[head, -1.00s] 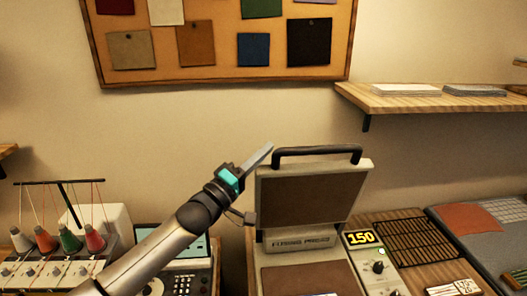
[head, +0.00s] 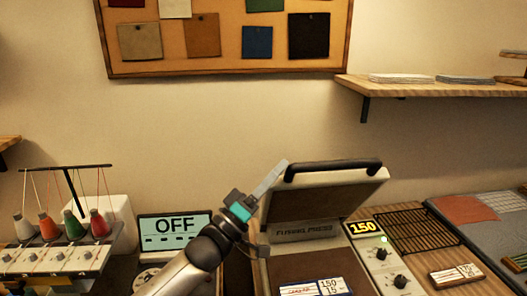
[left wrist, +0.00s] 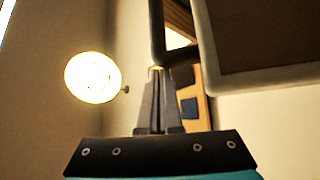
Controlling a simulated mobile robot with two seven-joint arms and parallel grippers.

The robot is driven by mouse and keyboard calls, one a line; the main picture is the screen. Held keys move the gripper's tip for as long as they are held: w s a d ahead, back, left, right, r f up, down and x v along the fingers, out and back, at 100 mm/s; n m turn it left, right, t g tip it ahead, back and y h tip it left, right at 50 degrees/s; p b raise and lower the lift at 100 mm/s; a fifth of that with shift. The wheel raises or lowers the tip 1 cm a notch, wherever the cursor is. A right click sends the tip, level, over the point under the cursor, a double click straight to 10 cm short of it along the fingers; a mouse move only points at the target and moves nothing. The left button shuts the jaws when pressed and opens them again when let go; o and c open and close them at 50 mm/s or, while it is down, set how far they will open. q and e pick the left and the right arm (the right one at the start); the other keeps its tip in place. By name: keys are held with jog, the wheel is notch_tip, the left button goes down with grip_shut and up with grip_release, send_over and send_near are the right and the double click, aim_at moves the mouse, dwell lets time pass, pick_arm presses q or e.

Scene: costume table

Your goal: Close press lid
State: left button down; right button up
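The fusing press (head: 300,236) stands on the table in the head view. Its lid (head: 325,203) is tilted over the base, still clear of the lower plate (head: 308,262). A black handle (head: 333,168) runs along the lid's raised edge. My left gripper (head: 271,178) is at the lid's left edge, beside the handle's left end. In the left wrist view its fingers (left wrist: 157,98) are together with nothing seen between them. The lid (left wrist: 268,50) and handle (left wrist: 158,35) show just beyond the fingertips; I cannot tell if they touch. My right gripper is not in view.
A control panel (head: 382,262) reading 150 is on the press's right, beside a dark rack (head: 420,232). A patterned card (head: 312,287) lies at the press's front. A display reading OFF (head: 175,228) and thread spools (head: 72,226) stand left. A shelf (head: 430,92) is above right.

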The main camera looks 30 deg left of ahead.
pick_arm(q)
jog(key=s+d+f+m+g+h+b, duration=0.2)
jog(key=s+d+f+m+h+b, duration=0.1)
jog(key=f+m+b, duration=0.3)
jog(key=s+d+f+m+g+h+b, duration=0.2)
jog(key=s+f+m+h+b, duration=0.3)
jog(key=f, duration=0.4)
jog(key=s+d+f+m+g+h+b, duration=0.2)
jog(key=s+d+f+m+h+b, duration=0.3)
jog(key=f+m+b, duration=0.1)
jog(key=f+b, duration=0.1)
jog(key=b, duration=0.1)
jog(key=shift+f+m+g+h+b, duration=0.3)
jog(key=shift+m+g+h+b, duration=0.05)
jog(key=shift+m+g+h, duration=0.05)
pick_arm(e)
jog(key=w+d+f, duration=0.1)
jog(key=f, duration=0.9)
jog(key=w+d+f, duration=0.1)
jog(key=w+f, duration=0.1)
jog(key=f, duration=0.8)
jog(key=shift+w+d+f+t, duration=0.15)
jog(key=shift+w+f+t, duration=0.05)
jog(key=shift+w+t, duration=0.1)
pick_arm(q)
jog(key=shift+d, duration=0.1)
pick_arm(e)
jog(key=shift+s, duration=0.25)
